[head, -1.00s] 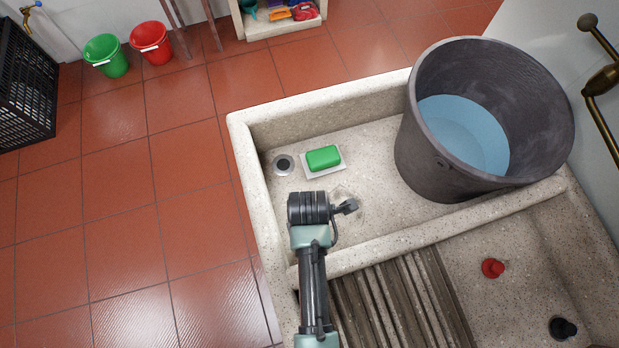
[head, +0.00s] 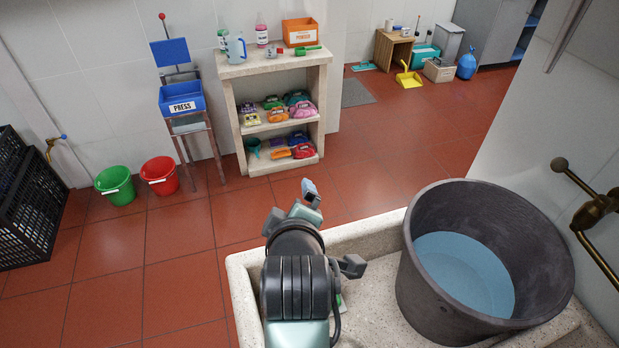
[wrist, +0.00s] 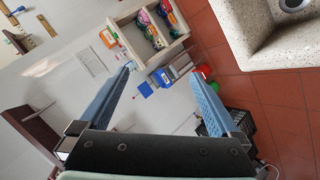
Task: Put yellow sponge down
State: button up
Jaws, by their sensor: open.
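My gripper (wrist: 161,73) is open, with its two blue fingers apart and nothing between them in the wrist view. In the head view its fingertips (head: 311,190) point away over the washboard's far rim, toward the shelf. I cannot make out a yellow sponge for certain in any view. Small yellow items (head: 251,119) sit among coloured things on the shelf, too small to identify. The stone washboard (head: 378,322) is below my arm, which hides much of its basin.
A large grey tub (head: 415,285) of water stands in the washboard at right. The stone shelf (head: 238,68) stands beyond open red floor. A green bucket (head: 116,187), a red bucket (head: 161,176) and black crates (head: 35,215) are at left.

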notch_tip(320, 180, up, 19)
jog(key=w+d+m+t, duration=0.1)
jog(key=w+m+t, duration=0.1)
jog(key=m+t, duration=0.35)
jog(key=s+d+r+m+t, duration=0.1)
jog(key=s+r+m+t, duration=0.2)
jog(key=r, duration=1)
jog(key=s+r+m+t, duration=0.4)
jog(key=s+r+t, duration=0.3)
jog(key=s+r, duration=0.4)
notch_tip(320, 180, up, 3)
jog(key=shift+d+r+t+h, duration=0.15)
jog(key=shift+d+t+h, duration=0.2)
jog(key=shift+h, duration=0.05)
